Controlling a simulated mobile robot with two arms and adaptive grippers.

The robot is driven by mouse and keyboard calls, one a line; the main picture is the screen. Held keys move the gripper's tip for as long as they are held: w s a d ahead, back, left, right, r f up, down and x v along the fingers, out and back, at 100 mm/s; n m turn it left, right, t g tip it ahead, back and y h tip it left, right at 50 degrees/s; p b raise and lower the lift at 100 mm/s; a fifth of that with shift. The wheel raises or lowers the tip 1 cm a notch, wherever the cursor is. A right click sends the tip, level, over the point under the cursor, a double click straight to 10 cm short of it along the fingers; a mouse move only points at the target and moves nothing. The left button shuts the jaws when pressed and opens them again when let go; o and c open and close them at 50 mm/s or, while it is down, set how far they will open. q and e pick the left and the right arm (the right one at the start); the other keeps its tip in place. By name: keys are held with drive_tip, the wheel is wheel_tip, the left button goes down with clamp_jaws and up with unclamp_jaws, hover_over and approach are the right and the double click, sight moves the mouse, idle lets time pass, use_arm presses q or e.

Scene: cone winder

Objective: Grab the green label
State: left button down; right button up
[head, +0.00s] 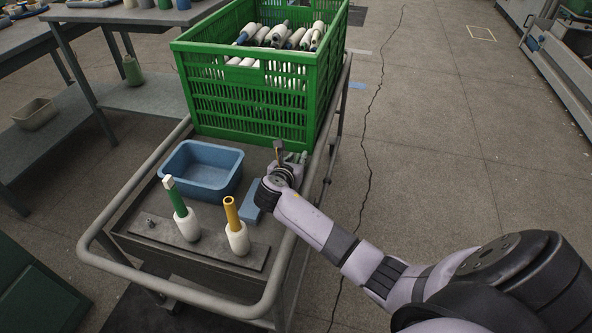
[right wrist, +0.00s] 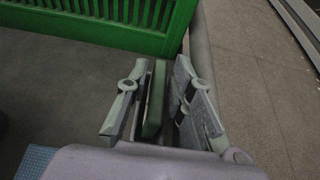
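A green upright piece (right wrist: 155,98), which looks like the green label, stands between the fingers of my right gripper in the right wrist view. My right gripper (right wrist: 158,104) has a finger on each side of it, with narrow dark gaps showing on both sides, so the fingers look open around it. In the head view my right gripper (head: 289,158) is low over the cart, near the front of the green crate. There I cannot make out the label apart from the gripper. My left gripper is not in view.
The green crate (head: 245,108) holds several white bobbins. A blue bin (head: 205,189) and a blue block (head: 250,213) lie left of my gripper. Green-topped (head: 187,226) and yellow-topped (head: 237,240) bobbins stand nearer. A grey rail (head: 285,270) rings the cart.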

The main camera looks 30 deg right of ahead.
drive_tip(key=shift+c, duration=0.6)
clamp_jaws()
